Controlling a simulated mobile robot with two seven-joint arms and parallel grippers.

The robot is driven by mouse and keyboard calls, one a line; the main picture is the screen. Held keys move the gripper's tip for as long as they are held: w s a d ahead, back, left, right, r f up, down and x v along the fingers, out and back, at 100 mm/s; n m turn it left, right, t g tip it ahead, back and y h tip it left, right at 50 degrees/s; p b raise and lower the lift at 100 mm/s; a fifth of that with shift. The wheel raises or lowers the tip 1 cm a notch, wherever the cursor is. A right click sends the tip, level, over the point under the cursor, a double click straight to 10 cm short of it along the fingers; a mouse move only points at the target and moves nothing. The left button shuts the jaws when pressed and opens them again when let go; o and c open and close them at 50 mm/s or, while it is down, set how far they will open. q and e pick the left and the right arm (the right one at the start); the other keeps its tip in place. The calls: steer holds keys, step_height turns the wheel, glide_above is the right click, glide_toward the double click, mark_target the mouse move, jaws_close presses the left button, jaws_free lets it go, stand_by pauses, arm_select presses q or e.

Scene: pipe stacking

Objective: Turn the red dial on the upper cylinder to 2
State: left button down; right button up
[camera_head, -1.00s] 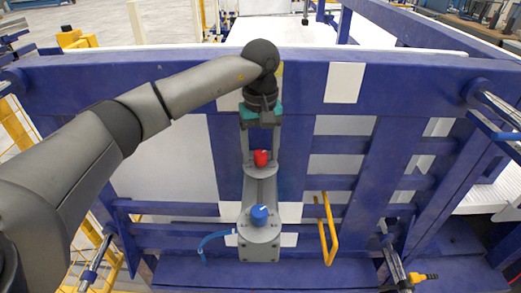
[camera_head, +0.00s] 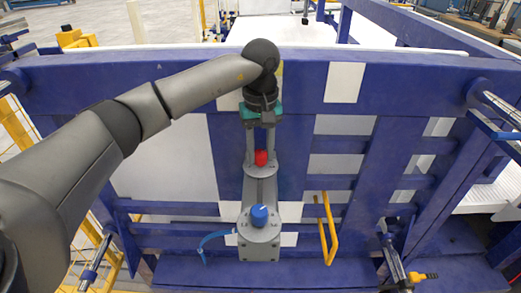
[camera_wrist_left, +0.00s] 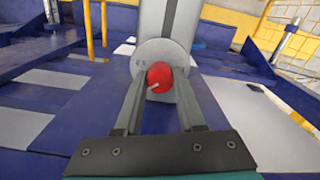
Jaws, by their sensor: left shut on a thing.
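The red dial (camera_head: 261,158) sits on the round grey plate of the upper cylinder (camera_head: 258,176). Below it a blue dial (camera_head: 259,215) sits on another grey mount. My left gripper (camera_head: 261,152) comes down from above, its two fingers on either side of the red dial and shut on it. In the left wrist view the red dial (camera_wrist_left: 161,76) shows between the fingers, with a white pointer mark toward the lower left. Small marks on the plate (camera_wrist_left: 142,60) are too small to read. My right gripper is in neither view.
A blue frame (camera_head: 400,75) with crossbars stands around and behind the cylinders. A yellow bent handle (camera_head: 328,230) is right of the blue dial, and a blue hose (camera_head: 212,238) is at its left. White panels (camera_head: 345,82) fill parts of the frame.

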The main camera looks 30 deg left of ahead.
arm_select(q)
steer(key=shift+n, duration=0.3)
steer(key=n, duration=0.4)
steer(key=shift+n, duration=0.3)
steer(key=n, duration=0.4)
steer(key=shift+n, duration=0.3)
steer(key=n, duration=0.5)
steer(key=shift+n+p, duration=0.4)
steer(key=shift+n, duration=2)
steer(key=c, duration=0.5)
jaws_free()
